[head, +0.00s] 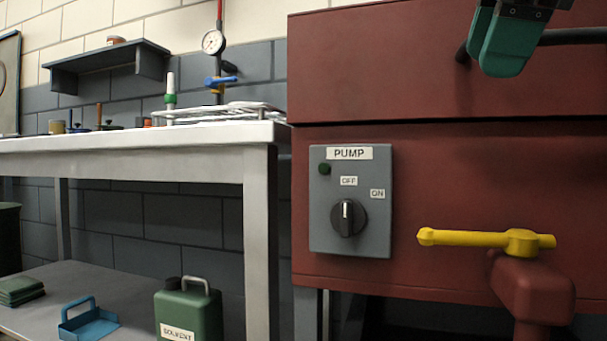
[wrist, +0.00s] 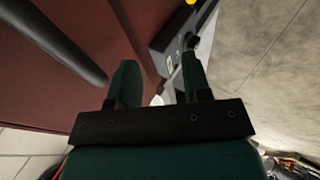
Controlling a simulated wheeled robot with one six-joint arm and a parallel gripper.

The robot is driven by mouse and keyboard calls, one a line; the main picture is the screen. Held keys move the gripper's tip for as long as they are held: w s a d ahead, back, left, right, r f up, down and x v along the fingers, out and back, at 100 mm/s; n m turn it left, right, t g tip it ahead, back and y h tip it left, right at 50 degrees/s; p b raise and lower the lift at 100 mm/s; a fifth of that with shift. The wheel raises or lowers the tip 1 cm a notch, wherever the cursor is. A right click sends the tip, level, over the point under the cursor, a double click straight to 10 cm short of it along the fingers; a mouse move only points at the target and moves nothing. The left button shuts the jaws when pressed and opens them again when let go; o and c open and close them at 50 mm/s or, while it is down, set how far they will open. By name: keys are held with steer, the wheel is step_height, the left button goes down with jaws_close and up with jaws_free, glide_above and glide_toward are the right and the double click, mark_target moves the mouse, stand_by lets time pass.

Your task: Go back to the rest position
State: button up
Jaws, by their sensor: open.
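My gripper (head: 492,62) is at the upper right of the head view, in front of the red casing (head: 400,75). Its green fingers point down and hold nothing. In the wrist view the two fingers of my gripper (wrist: 160,78) stand apart with a gap between them. A dark bar handle (head: 575,37) on the casing passes behind the fingers in the head view. The bar handle also shows at the upper left of the wrist view (wrist: 55,42), beside the fingers and not between them.
A grey pump switch box (head: 375,230) has its knob (head: 348,217) pointing up at OFF. A yellow valve lever (head: 465,238) lies level at the lower right. A white-topped bench (head: 130,143) stands left; a green solvent can (head: 190,312) sits on its lower shelf.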

steer(key=w+a+f+m+g+y+p, duration=0.1)
steer(key=a+f+m+g+y+p, duration=0.1)
steer(key=a+f+g+y+p, duration=0.25)
steer(key=s+a+f+m+g+p, duration=0.1)
steer(key=s+f+m+p, duration=0.2)
steer(key=s+f+p, duration=0.3)
steer(key=s+f+m+g+p, duration=0.2)
steer(key=s+f+p, duration=0.1)
steer(key=f+p, duration=0.5)
step_height(320, 180, up, 36)
steer(key=p, duration=3.5)
steer(key=shift+f, duration=0.15)
